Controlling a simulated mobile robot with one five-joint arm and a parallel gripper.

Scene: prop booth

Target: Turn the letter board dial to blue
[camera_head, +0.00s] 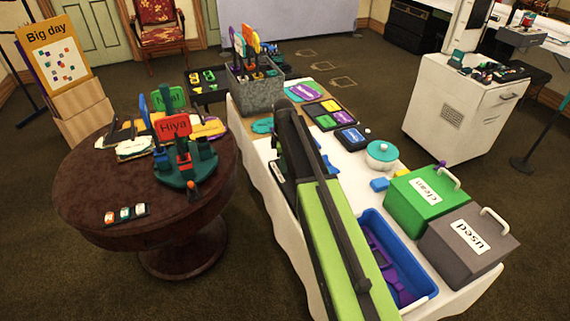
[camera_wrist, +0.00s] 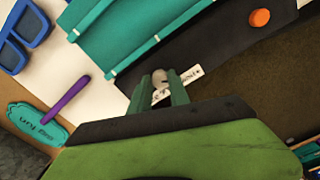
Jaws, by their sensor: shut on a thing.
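In the wrist view, my gripper (camera_wrist: 162,88) has its two green fingers closed around a small pale grey knob (camera_wrist: 160,76). The knob looks like the dial, but its pointing direction cannot be made out. A white label strip (camera_wrist: 190,78) lies beside the right finger, its print too small to read. A dark board (camera_wrist: 225,45) with a round orange spot (camera_wrist: 260,18) lies beyond the fingers; it may be the letter board. In the head view, my arm covers my fingertips and the dial. I cannot see a blue mark by the dial.
Beside the fingers are teal panels (camera_wrist: 150,30), blue glasses (camera_wrist: 22,40) and a teal sign (camera_wrist: 36,125) on a purple stick. On the white table stand a grey bin (camera_head: 255,95), blue tray (camera_head: 372,222), green box (camera_head: 422,203) and grey box (camera_head: 463,250).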

